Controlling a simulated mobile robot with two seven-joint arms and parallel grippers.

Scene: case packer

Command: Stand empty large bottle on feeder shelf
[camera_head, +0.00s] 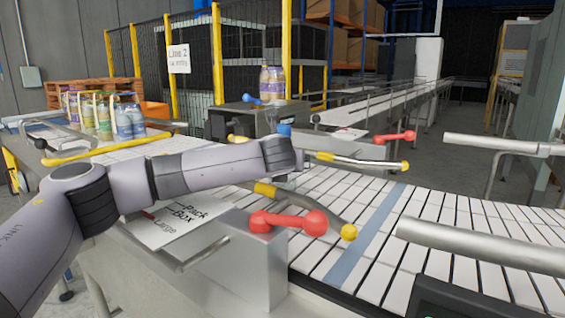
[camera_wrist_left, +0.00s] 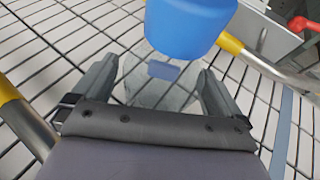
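My left arm comes in from the left in the head view and reaches over the slatted conveyor. My left gripper (camera_wrist_left: 160,68) shows in the wrist view with its two fingers spread on either side of a clear, empty-looking bottle (camera_wrist_left: 140,88) with a blue cap. Whether the fingers press on the bottle cannot be told. In the head view the blue cap (camera_head: 284,129) shows just past the arm's end; the arm hides most of the body. Which surface is the feeder shelf is unclear. My right gripper is not in view.
Several filled bottles (camera_head: 122,118) stand at the back left. Purple-labelled bottles (camera_head: 271,84) stand on a dark machine (camera_head: 238,117). A grey box with a red lever (camera_head: 288,221), yellow-ended guide rails (camera_head: 350,160) and a metal rail (camera_head: 480,246) flank the conveyor (camera_head: 450,212). Its right part is clear.

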